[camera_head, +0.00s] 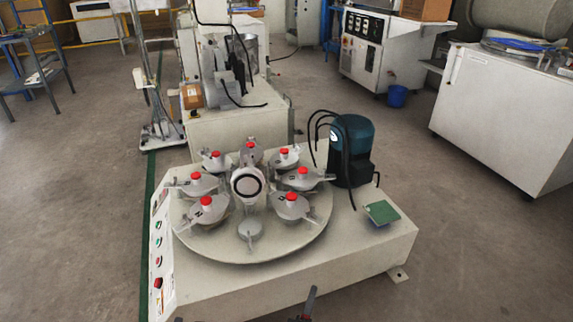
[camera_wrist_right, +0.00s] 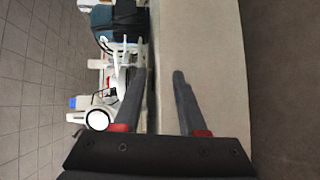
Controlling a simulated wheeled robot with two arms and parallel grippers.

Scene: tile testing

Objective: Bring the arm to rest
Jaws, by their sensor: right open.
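My right gripper (camera_head: 307,308) shows only in part at the bottom edge of the head view, in front of the machine's front edge. In the right wrist view its two dark fingers (camera_wrist_right: 158,75) are apart with nothing between them. The pale side of the machine base (camera_wrist_right: 205,40) lies beyond the fingers. My left gripper is in neither view.
A machine base (camera_head: 345,265) carries a round turntable (camera_head: 270,250) with several red-knobbed lidded pots. A dark teal motor (camera_head: 352,140) and a green square tile (camera_head: 382,212) stand to the right. Open floor (camera_head: 480,260) lies right of the base.

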